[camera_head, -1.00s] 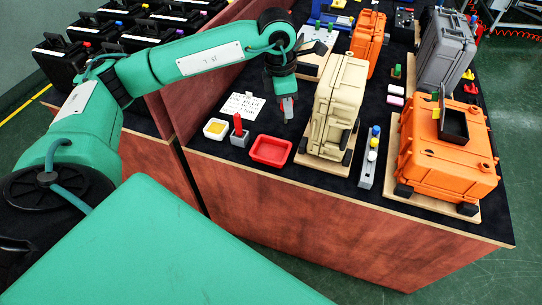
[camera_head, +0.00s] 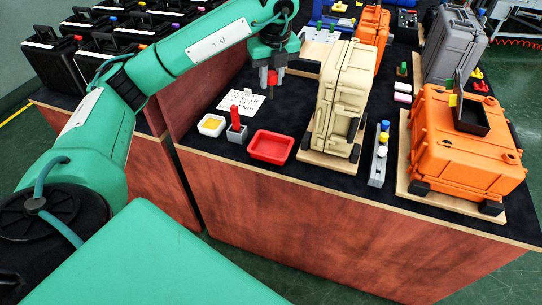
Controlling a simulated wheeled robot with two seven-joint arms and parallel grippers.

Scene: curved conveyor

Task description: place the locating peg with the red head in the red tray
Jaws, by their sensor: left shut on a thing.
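The red tray (camera_head: 270,147) lies near the front edge of the dark table top, and it looks empty. My left gripper (camera_head: 272,84) points down behind the tray, above the table. It is shut on a peg with a red head (camera_head: 272,77), and the fingers hide part of it. Another red upright piece (camera_head: 235,117) stands in a small grey block (camera_head: 237,136) just left of the tray. My right gripper is not in view.
A white tray with a yellow inside (camera_head: 211,125) and a printed sheet (camera_head: 242,102) lie to the left. A tall beige case (camera_head: 340,100) stands right of the tray. Beyond it are a grey strip with coloured knobs (camera_head: 379,160) and an orange case (camera_head: 465,145).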

